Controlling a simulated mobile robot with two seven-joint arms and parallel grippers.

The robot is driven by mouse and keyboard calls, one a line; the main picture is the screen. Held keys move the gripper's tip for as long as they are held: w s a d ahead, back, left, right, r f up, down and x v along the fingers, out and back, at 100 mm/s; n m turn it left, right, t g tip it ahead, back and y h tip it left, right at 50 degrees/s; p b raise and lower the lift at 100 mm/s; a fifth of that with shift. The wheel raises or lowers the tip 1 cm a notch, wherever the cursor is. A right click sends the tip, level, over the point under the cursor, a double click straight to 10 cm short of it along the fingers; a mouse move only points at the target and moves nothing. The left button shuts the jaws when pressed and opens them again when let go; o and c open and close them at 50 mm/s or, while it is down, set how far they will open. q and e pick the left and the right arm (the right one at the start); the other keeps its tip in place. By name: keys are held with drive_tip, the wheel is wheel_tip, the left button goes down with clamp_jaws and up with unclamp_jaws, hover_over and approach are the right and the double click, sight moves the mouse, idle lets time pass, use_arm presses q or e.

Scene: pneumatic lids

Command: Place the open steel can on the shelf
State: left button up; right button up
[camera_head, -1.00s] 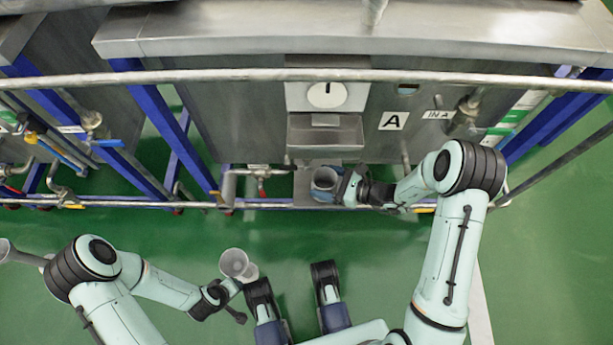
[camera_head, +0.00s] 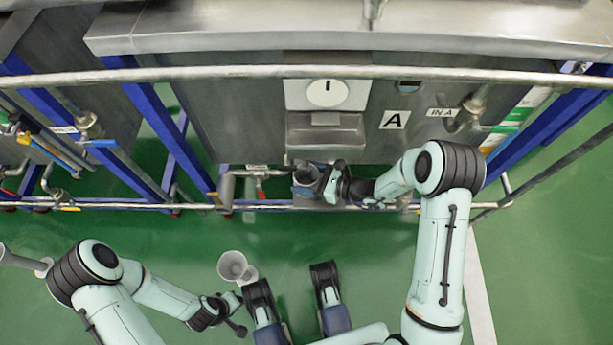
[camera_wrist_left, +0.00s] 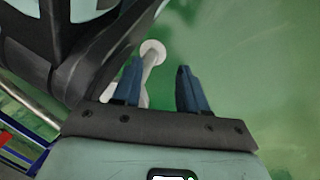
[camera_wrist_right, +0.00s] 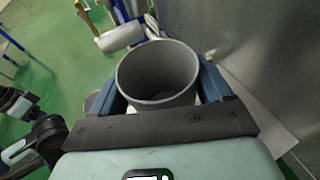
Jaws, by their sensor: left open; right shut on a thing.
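The open steel can (camera_head: 306,178) is a grey cylinder with its mouth facing up. My right gripper (camera_head: 322,182) is shut on it. In the right wrist view the can (camera_wrist_right: 157,74) sits between the two blue fingers, and its inside looks empty. In the head view the can overlaps a small steel shelf (camera_head: 305,204) at the front of the machine, below the dial box. I cannot tell whether the can's bottom touches the shelf. My left gripper (camera_wrist_left: 160,75) is open and empty in the left wrist view, with its fingers apart above the green floor.
The steel machine with an A label (camera_head: 394,120) stands behind the shelf. The dial box (camera_head: 325,95) and a steel ledge (camera_head: 325,137) are just above the can. A long rail (camera_head: 230,75) crosses in front. A red-handled valve (camera_head: 261,190) is left of the shelf.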

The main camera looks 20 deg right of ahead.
drive_tip(key=o, duration=1.1)
drive_tip(key=shift+f, duration=0.1)
drive_tip(key=shift+o, duration=0.2)
drive_tip(key=shift+s+d+r, duration=0.15)
drive_tip(key=shift+d+r, duration=0.15)
drive_tip(key=p+v, duration=0.3)
drive_tip(key=v, duration=0.8)
drive_tip(key=s+f+n+g+h, duration=0.95)
drive_tip(key=s+f+n, duration=0.55)
drive_tip(key=s+f, duration=0.4)
use_arm(q)
drive_tip(key=w+r+t, duration=0.1)
drive_tip(key=w+r, duration=0.3)
drive_tip(key=w, duration=0.1)
drive_tip(key=shift+w+d+r+t, duration=0.15)
drive_tip(key=shift+d+r+t, duration=0.2)
drive_tip(key=shift+d+t, duration=0.05)
use_arm(e)
drive_tip(key=w+a+n+t, duration=0.1)
drive_tip(key=n, duration=0.1)
drive_tip(key=w+a+n+t, duration=0.1)
drive_tip(key=w, duration=0.1)
drive_tip(key=w+a+n+t, duration=0.1)
drive_tip(key=w+n, duration=0.1)
drive_tip(key=shift+n, duration=0.3)
drive_tip(key=shift+s, duration=0.1)
